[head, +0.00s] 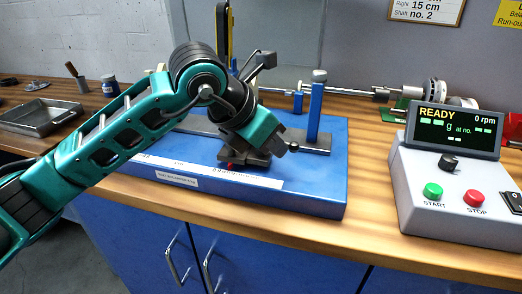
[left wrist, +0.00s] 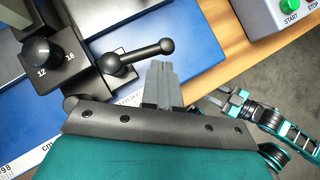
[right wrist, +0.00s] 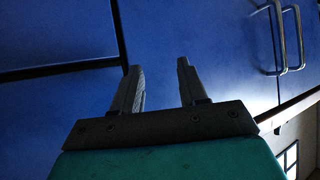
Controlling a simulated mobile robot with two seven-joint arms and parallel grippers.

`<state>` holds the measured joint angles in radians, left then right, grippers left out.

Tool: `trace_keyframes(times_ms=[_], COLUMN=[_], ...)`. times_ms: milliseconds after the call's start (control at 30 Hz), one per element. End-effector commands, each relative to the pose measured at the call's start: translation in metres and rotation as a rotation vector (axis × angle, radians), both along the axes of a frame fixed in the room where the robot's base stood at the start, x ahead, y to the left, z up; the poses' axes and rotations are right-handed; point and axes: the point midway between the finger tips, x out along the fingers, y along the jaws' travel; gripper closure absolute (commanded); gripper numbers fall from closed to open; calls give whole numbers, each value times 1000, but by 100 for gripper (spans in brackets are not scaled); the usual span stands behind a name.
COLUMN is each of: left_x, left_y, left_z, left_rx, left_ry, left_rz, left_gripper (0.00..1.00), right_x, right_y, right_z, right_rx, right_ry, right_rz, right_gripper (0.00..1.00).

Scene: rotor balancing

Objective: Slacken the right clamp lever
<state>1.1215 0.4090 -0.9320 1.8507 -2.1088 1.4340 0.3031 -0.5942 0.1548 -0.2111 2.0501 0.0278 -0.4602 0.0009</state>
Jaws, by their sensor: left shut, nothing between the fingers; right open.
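A black clamp lever (left wrist: 140,54) with a ball end shows in the left wrist view, its pivot on a dark block of the blue balancing stand (head: 329,185). I cannot tell for certain that it is the right clamp lever. My left gripper (left wrist: 160,68) is shut and empty, its fingertips close to the ball end; whether they touch it I cannot tell. My right gripper (right wrist: 158,68) is open and empty, in front of the blue cabinet doors.
A blue post (head: 316,115) stands right of my left gripper, with a horizontal shaft (head: 345,91) behind. A control box (head: 460,195) reading READY, 0 rpm is at the right. A metal tray (head: 42,115) is at the left. Bare wood lies before the box.

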Motion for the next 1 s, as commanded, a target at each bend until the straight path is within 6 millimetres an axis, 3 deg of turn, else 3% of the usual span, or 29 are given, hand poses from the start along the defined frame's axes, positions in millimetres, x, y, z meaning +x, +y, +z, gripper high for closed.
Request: trace_keyframes(times_ms=[1000], left_x=[5], left_y=[-7], left_z=[1], left_rx=[-1], left_ry=[-1], left_rz=[1], left_gripper=[100], right_x=[1], right_y=[4], right_z=[-5], right_rx=[14], right_ry=[-2], right_rz=[0], right_gripper=[57])
